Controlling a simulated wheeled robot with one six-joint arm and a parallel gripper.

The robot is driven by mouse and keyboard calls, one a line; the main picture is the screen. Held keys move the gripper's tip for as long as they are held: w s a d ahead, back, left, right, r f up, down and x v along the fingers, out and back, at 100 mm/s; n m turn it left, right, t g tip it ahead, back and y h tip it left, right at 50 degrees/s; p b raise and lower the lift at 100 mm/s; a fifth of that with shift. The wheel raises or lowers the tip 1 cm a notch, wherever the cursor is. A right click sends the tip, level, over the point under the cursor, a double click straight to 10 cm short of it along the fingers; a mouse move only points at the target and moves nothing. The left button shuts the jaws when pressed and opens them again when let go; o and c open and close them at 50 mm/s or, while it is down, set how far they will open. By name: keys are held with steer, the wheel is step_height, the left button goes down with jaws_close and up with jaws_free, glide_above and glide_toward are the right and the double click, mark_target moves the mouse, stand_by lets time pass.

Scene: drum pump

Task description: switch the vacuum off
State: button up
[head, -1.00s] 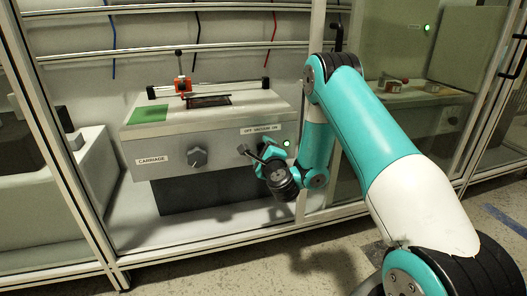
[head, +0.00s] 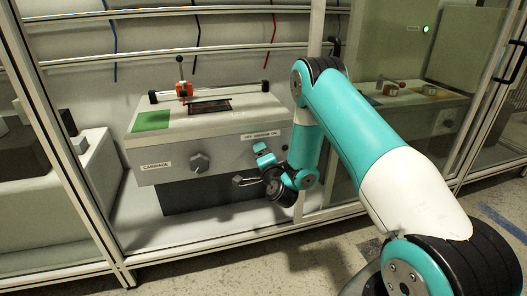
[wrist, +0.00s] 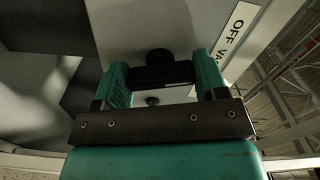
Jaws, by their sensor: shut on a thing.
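My gripper (wrist: 162,74) is shut on a black handle (wrist: 160,76), the vacuum switch by its place near the label. Its two teal fingers stand on either side of the handle, with a dark round knob just beyond. Part of that label (wrist: 237,32) shows at upper right in the wrist view. The switch itself is hard to make out in the head view. No green lamp shows beside the label now; my arm may hide it.
The CARRIAGE knob (head: 200,163) is on the left of the same face. A green pad (head: 152,120) and a red-and-black carriage (head: 184,88) are on top. A frame post (head: 317,30) stands close to my arm at the right.

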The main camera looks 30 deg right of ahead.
steer(key=shift+a+n+p, duration=0.2)
steer(key=shift+n+p, duration=0.65)
steer(key=shift+n, duration=0.25)
steer(key=shift+f, duration=0.1)
steer(key=o, duration=0.9)
steer(key=shift+o, duration=0.2)
steer(key=shift+d, duration=0.1)
